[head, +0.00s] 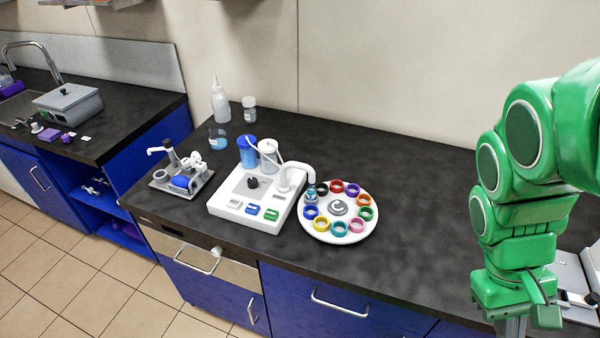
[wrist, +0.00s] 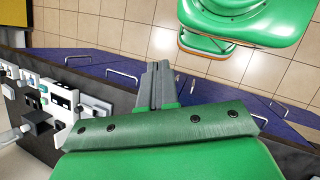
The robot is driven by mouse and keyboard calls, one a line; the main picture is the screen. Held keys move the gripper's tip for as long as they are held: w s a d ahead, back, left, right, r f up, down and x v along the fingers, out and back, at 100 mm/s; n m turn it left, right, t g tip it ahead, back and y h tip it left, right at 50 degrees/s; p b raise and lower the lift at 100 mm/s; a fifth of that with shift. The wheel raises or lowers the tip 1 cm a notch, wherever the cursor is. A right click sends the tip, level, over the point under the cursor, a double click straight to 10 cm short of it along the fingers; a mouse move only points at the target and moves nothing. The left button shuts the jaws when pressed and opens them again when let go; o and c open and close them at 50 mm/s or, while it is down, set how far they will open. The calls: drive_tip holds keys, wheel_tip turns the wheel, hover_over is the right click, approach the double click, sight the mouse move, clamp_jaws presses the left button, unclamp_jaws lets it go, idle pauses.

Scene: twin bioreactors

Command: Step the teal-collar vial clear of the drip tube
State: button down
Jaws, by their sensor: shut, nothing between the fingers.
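A white round carousel (head: 338,237) stands on the dark bench with several colour-collared places around its rim and a grey hub (head: 339,208). A white arched drip tube (head: 300,170) reaches over its left edge. A small bluish vial (head: 311,195) sits right below the tube's end; its collar looks blue or teal, too small to be sure. My gripper (wrist: 157,72) is shut and empty in the wrist view. In the head view it is at lower right, far from the carousel, its fingertips cut off.
The white bioreactor base (head: 245,205) beside the carousel carries a black knob (head: 253,183), coloured buttons and blue (head: 247,152) and clear (head: 268,156) vessels. A small pump stand (head: 182,182) is further left. Bottles stand behind.

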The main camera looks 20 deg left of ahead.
drive_tip(key=w+a+n+t+h, duration=0.1)
drive_tip(key=w+a+n+t, duration=0.1)
drive_tip(key=w+a, duration=0.35)
drive_tip(key=w+a+n+t+h, duration=0.1)
drive_tip(key=w+a+n, duration=0.1)
drive_tip(key=w, duration=0.7)
drive_tip(key=n+t+y, duration=0.2)
drive_tip(key=n+t, duration=0.7)
drive_tip(key=n, duration=0.5)
hover_over(269, 215)
wheel_tip(269, 215, down, 5)
drive_tip(key=shift+f, duration=0.2)
drive_tip(key=shift+f, duration=0.1)
drive_tip(key=shift+f, duration=4.3)
drive_tip(key=shift+f, duration=0.15)
drive_tip(key=shift+f, duration=0.25)
